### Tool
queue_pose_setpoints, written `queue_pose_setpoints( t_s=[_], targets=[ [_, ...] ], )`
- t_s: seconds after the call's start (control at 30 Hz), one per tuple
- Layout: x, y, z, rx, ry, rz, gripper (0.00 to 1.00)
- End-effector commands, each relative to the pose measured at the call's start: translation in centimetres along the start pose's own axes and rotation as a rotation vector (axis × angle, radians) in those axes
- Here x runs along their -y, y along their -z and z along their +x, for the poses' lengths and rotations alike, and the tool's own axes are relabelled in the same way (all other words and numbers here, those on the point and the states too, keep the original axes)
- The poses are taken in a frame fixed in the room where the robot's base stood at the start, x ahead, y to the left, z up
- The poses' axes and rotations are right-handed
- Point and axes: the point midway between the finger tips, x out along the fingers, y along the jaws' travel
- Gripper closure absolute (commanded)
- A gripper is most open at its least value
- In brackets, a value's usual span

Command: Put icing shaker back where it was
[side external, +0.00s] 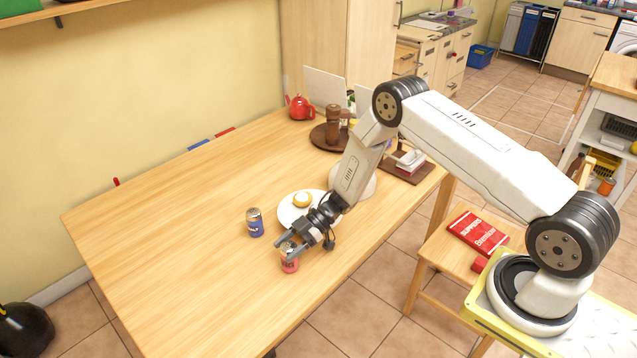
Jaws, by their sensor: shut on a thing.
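A small red shaker (290,265), which looks like the icing shaker, is upright at the front middle of the wooden table. My gripper (287,248) is shut on its upper part, coming in from the upper right and hiding some of it. I cannot tell whether the shaker's base touches the table. A blue shaker (255,224) with a pale top stands to its upper left, apart from my gripper. A white plate (286,212) holding a small yellow-topped cake (303,200) lies just behind my gripper, which covers part of the plate's right side.
The table's left half (150,225) is clear. At the back are a red teapot (299,107) and a dark round tray (322,143) with a brown mill (333,122). A brown board (408,176) with dishes lies at right. A chair (450,262) stands beyond the table's right edge.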

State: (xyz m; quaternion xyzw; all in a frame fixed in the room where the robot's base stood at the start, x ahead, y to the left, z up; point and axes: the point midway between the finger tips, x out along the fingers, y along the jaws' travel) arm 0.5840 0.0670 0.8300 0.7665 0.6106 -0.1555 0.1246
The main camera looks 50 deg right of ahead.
Motion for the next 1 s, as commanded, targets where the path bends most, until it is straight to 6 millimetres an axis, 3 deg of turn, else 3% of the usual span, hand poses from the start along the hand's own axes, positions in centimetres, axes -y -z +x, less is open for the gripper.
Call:
queue_pose_setpoints(
  t_s=[0.23,0.27,0.33,0.37,0.83,1.0],
  targets=[
    [0.0,-0.3,0.1,-0.001,0.000,0.000,1.00],
    [0.0,-0.3,0.1,0.000,0.000,0.000,0.28],
    [0.0,-0.3,0.1,0.000,0.000,0.000,0.06],
    [0.0,-0.3,0.1,0.000,0.000,0.000,0.02],
    [0.0,0.1,-0.1,0.000,0.000,0.000,0.02],
    [-0.1,0.0,-1.6,-0.001,-0.002,0.001,0.02]
  ],
)
